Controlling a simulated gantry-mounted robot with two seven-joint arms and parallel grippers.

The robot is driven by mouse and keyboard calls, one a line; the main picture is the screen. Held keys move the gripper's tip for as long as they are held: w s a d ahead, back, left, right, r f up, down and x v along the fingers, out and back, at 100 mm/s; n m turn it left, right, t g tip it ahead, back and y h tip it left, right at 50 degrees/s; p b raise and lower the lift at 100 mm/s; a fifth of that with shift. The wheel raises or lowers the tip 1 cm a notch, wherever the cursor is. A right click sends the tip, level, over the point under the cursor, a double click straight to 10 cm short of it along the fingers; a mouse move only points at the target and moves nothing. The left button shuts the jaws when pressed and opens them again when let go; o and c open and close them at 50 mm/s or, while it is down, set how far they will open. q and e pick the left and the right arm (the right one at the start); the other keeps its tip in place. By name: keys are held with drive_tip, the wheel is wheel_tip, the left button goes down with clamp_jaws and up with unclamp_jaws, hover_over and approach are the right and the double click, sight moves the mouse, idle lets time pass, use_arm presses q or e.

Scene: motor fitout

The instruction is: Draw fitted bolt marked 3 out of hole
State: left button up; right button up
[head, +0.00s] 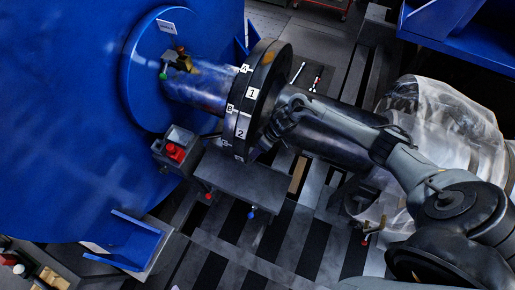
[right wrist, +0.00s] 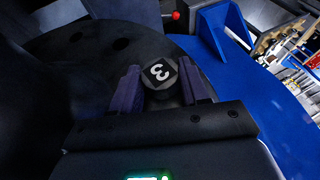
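The bolt marked 3 (right wrist: 160,73) shows its dark round head with a white 3 in the right wrist view. The bolt's shank is hidden. In the head view my right gripper (head: 272,134) is at the right face of the dark round flange (head: 266,80), which carries white labels 1, 2, A and B on its rim. The bolt is hidden there behind the gripper. My left gripper is not in view.
A blue housing (head: 70,110) with a metal shaft (head: 200,86) fills the left. A grey box with a red button (head: 174,152) and a dark shelf (head: 240,178) sit below the shaft. A plastic-wrapped object (head: 435,120) stands at right. Open dark holes show in the flange face (right wrist: 98,60).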

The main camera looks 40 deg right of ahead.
drive_tip(key=c, duration=0.7)
drive_tip(key=shift+r, duration=0.1)
clamp_jaws()
drive_tip(key=shift+s, duration=0.1)
drive_tip(key=s+d+p, duration=0.5)
drive_tip(key=s+p, duration=0.4)
drive_tip(key=s, duration=0.3)
drive_tip(key=shift+s+d, duration=0.15)
drive_tip(key=shift+d, duration=0.15)
idle(1.7)
drive_tip(key=shift+s, duration=0.1)
idle(0.5)
